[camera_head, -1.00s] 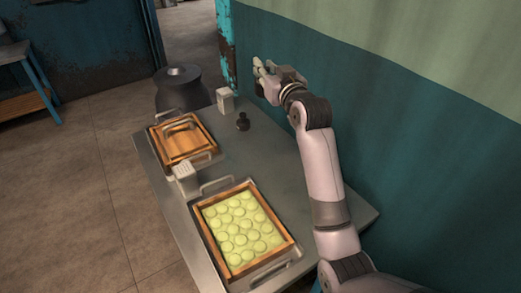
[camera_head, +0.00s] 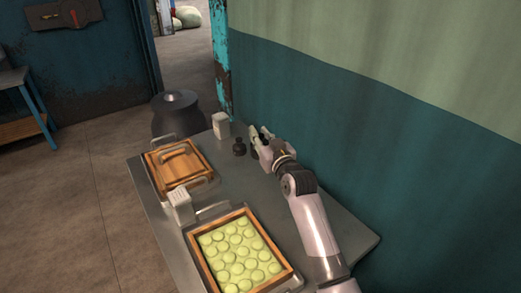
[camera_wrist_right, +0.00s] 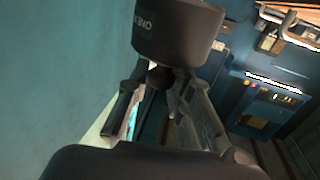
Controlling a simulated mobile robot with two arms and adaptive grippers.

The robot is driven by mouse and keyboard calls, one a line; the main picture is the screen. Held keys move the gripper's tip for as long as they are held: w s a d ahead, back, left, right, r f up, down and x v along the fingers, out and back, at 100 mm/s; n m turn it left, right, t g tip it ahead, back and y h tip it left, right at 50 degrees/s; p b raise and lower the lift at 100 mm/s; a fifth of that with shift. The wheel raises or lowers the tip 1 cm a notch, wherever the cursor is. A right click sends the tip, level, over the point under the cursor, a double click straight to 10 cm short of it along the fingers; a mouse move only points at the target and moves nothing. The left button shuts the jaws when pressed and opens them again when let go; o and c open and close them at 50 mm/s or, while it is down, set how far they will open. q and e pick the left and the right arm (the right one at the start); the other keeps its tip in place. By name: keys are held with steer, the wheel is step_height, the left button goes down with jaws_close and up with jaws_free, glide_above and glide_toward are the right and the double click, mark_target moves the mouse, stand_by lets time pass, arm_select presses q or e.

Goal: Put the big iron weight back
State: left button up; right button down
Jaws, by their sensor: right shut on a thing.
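A dark iron weight (camera_head: 239,149) with a narrow knob on top stands upright on the grey table (camera_head: 225,180), near its far end. My right gripper (camera_head: 253,141) is low beside it, on its wall side. In the right wrist view, a dark round weight (camera_wrist_right: 178,32) with lettering fills the top centre, its knob between the fingers of my right gripper (camera_wrist_right: 158,95). The gripper is shut on that weight's knob. The head view does not show the contact clearly. My left gripper is not in view.
A white carton-like block (camera_head: 221,125) stands just behind the weight. A wooden-lidded tray (camera_head: 159,187) is at the left, another white block (camera_head: 180,206) near it. A wooden-framed tray (camera_head: 283,274) of pale green rounds is in front. The teal wall (camera_head: 340,150) bounds the right.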

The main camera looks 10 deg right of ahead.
steer(key=shift+f, duration=2.1)
steer(key=shift+f+b, duration=0.3)
steer(key=shift+b, duration=0.1)
